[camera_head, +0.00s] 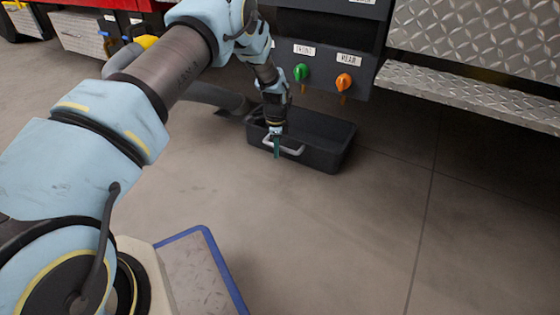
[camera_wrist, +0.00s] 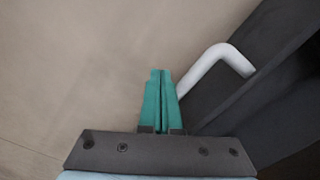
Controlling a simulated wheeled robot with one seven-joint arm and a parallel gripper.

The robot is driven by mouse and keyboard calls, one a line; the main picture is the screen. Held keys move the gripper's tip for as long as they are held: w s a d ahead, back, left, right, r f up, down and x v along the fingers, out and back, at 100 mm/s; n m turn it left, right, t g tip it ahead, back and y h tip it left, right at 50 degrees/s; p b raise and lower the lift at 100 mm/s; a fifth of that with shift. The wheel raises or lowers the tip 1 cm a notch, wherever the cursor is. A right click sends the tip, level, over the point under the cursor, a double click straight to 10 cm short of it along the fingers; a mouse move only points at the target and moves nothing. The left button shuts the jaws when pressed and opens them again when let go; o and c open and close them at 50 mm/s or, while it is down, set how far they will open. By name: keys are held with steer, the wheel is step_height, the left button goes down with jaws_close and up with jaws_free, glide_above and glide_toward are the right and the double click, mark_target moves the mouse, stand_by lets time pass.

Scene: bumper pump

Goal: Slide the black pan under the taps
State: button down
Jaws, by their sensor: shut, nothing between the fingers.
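The black pan (camera_head: 325,158) sits on the floor below the taps, in front of the vehicle's side. A white bar handle (camera_head: 291,150) is on its near wall. The handle (camera_wrist: 215,62) and the pan's dark wall (camera_wrist: 255,85) also show in the wrist view. The green tap (camera_head: 301,72) is labelled FRONT and the orange tap (camera_head: 344,82) is labelled REAR. My gripper (camera_head: 277,152) points down at the pan's near side, by the handle. Its green fingers (camera_wrist: 161,92) are together and empty. The handle's lower end is hidden behind them, so contact is unclear.
A diamond-plate step (camera_head: 470,95) juts out at the right. A grey hose (camera_head: 215,97) lies at the pan's left. A blue-edged plate (camera_head: 200,265) is at the bottom. The floor (camera_head: 350,235) in front of the pan is clear.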

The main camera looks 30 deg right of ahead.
steer(key=shift+s+a+p, duration=0.25)
steer(key=shift+a+p, duration=0.25)
steer(key=shift+p, duration=0.05)
steer(key=shift+s+a+p, duration=0.25)
steer(key=shift+a+p, duration=0.2)
steer(key=shift+p, duration=0.05)
steer(key=shift+s+a, duration=0.1)
steer(key=shift+a, duration=0.05)
steer(key=shift+r, duration=0.1)
step_height(320, 180, up, 10)
steer(key=p, duration=0.8)
stand_by(0.4)
stand_by(0.4)
